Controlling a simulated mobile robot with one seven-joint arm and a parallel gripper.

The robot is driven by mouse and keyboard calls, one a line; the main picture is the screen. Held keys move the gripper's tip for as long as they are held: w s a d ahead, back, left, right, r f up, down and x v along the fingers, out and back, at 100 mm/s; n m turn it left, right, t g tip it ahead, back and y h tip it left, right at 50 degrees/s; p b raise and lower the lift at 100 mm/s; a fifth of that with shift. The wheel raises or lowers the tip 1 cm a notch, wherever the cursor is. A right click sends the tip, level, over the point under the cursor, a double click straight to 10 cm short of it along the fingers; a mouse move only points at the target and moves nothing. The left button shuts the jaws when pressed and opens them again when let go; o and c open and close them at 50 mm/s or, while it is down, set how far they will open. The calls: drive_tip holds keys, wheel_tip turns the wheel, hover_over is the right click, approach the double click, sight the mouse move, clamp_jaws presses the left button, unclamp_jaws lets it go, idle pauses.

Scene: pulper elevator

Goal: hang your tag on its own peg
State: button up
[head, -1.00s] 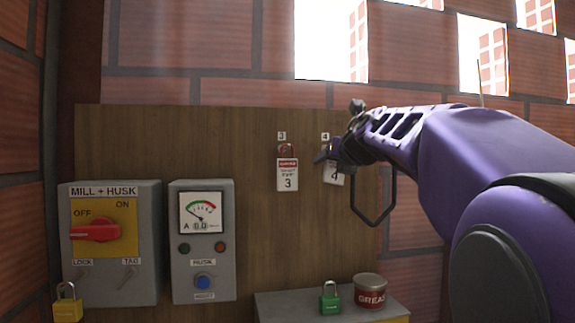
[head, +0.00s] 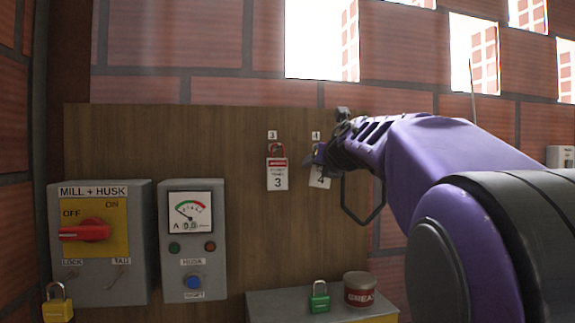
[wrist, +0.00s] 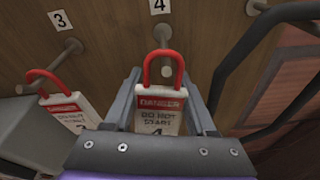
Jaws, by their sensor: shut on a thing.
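My gripper (wrist: 161,110) is shut on a white tag (wrist: 158,124) with a red header, a red loop (wrist: 163,66) and the number 4. It holds the tag close to the wooden board, below the label 4 (wrist: 159,5). The peg (wrist: 161,34) under that label shows just above the loop in the wrist view. I cannot tell whether the loop is around it. In the head view the tag (head: 319,179) hangs slightly tilted under the label 4 (head: 315,136), and my gripper (head: 320,156) hides its top and the peg.
The tag numbered 3 (head: 277,175) hangs left of mine, under label 3 (head: 272,134). A mill box (head: 98,280) and a meter box (head: 190,265) stand at left. A green padlock (head: 319,303) and a grease tin (head: 358,290) rest on a ledge below.

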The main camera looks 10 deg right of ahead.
idle(0.3)
drive_tip(key=o, duration=1.4)
